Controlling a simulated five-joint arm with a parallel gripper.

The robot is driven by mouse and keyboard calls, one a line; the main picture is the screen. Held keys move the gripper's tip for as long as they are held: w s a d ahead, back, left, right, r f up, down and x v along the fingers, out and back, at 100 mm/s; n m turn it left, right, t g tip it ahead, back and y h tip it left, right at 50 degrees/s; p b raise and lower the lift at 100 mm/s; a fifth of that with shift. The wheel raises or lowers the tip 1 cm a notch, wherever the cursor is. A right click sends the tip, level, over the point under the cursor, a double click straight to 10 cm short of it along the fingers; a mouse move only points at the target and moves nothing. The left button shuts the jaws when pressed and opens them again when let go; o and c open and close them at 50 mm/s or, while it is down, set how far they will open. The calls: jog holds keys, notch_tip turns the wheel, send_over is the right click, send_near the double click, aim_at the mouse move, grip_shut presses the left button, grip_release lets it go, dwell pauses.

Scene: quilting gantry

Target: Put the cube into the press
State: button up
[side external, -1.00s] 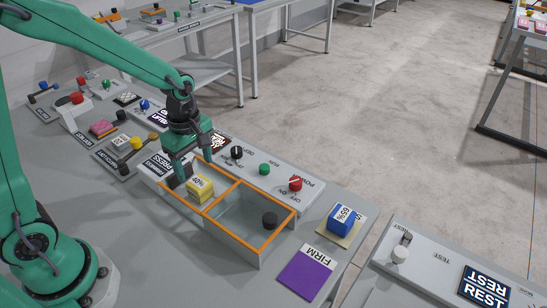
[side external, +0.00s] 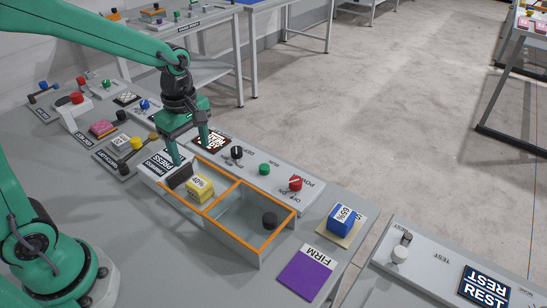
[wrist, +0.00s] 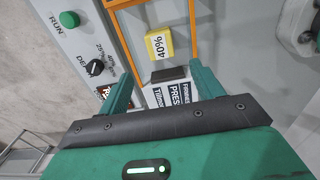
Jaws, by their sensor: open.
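The press is a clear-walled box with an orange rim (side external: 272,239) and an orange divider. A yellow cube (side external: 199,187) labelled 40% sits inside its left compartment; the wrist view also shows this cube (wrist: 159,43) within the orange frame. My gripper (side external: 192,151) is open and empty, above the press's sign end, up and left of the cube and apart from it. In the wrist view its fingers (wrist: 160,86) stand wide apart with nothing between them. A blue cube (side external: 342,219) labelled 65% rests on a tan pad right of the press.
A dark block (side external: 180,175) stands at the press's left end; a black round piece (side external: 270,220) is in the right compartment. A panel with a dial (side external: 237,153), green button (side external: 264,169) and red switch (side external: 295,183) runs behind. A purple FIRM pad (side external: 306,273) lies in front.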

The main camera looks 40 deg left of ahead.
jog(key=shift+r, duration=0.1)
jog(key=s+a+r+m+t, duration=0.1)
jog(key=s+r+m+t, duration=0.4)
jog(key=s+r+m, duration=0.5)
jog(key=s+m, duration=0.2)
jog(key=m, duration=0.6)
jog(key=shift+t, duration=0.3)
